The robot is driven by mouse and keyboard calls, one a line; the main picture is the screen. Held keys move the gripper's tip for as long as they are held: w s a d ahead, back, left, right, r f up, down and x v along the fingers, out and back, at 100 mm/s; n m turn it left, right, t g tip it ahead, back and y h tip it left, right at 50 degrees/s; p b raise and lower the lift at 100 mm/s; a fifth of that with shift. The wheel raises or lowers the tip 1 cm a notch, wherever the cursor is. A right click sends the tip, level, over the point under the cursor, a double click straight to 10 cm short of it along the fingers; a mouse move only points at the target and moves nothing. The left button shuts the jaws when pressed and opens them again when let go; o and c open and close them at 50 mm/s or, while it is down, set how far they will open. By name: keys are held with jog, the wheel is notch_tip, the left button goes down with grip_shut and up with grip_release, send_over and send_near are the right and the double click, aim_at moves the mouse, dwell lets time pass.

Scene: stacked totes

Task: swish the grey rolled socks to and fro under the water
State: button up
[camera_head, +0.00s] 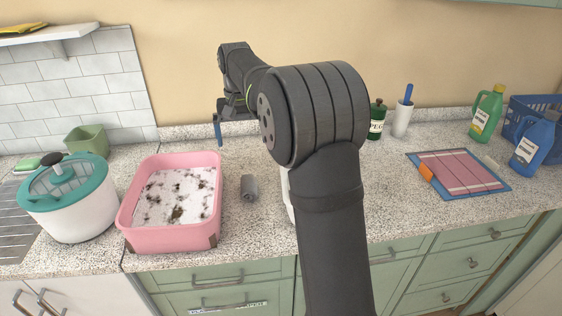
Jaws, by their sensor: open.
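The grey rolled socks (249,189) lie on the speckled counter just right of the pink basin. The pink basin (127,229) holds water topped with white foam and dark patches. My gripper (218,130) is up and behind the socks, near the wall, above the back of the counter. It points down, open and empty, with a blue finger showing. It is apart from both the socks and the basin. The arm hides part of the counter to the right of the socks.
A white tub with a teal lid (70,208) stands left of the basin. A small green box (87,141) is behind it. To the right are a dark green jar (376,122), a striped cloth on a blue mat (458,172), bottles (486,113) and a blue basket (537,112).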

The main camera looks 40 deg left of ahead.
dwell(0.6)
jog(key=m, duration=1.9)
send_over(247, 181)
notch_tip(247, 181, down, 11)
jog(key=shift+s+d+f, duration=0.1)
jog(key=shift+f, duration=3.15)
jog(key=c, duration=1)
